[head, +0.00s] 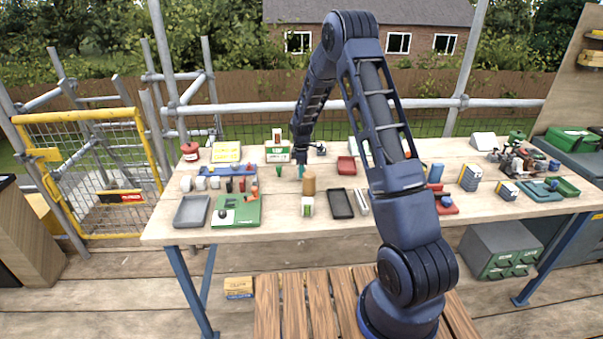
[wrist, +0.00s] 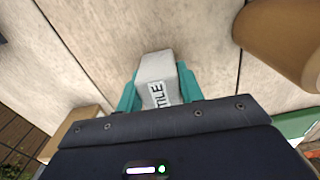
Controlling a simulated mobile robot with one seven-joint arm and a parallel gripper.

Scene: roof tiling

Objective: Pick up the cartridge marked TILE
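The cartridge marked TILE (wrist: 157,82) is a pale grey-white block in the wrist view, its dark lettering running sideways. It lies between the two teal fingers of my gripper (wrist: 160,90), which flank it with no clear gap at either side. In the head view my gripper (head: 301,171) points down low over the table, behind the tan cylinder. I cannot make out the cartridge there, and I cannot tell whether it still touches the table.
The tan cylinder (head: 309,183) stands close to my gripper and shows large in the wrist view (wrist: 285,40). A white-and-green box (head: 277,153) stands to the left behind. A dark tray (head: 340,204) and a green board (head: 236,213) lie nearer the table's front.

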